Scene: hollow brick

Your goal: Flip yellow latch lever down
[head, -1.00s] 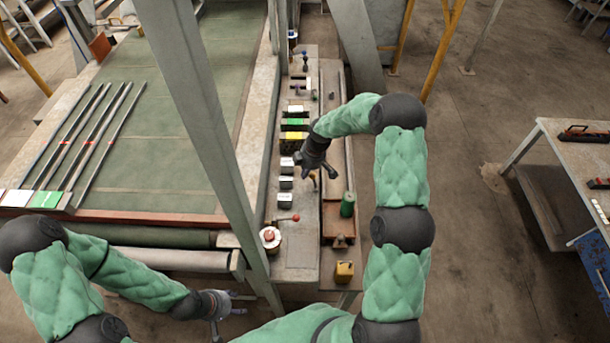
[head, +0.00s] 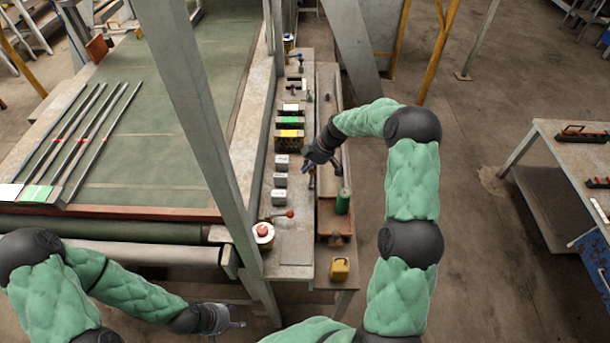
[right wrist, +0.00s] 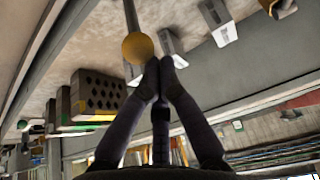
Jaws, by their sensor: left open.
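The yellow ball knob (right wrist: 138,47) of the latch lever is at the top centre of the right wrist view, on a thin grey rod (right wrist: 131,15). My right gripper (right wrist: 161,64) is shut, its fingertips together just beside and below the knob in that picture. Whether they touch the knob I cannot tell. Nothing shows between the fingertips. In the head view my right gripper (head: 310,168) is over the narrow control panel, and the lever is mostly hidden by it. My left gripper (head: 236,323) is open and empty at the bottom, below the panel's near end.
The panel carries grey boxes (head: 279,180), a yellow-topped block (head: 289,134), a red-knobbed lever (head: 290,213) and a round red button (head: 262,230). A grey post (head: 200,110) rises on the left.

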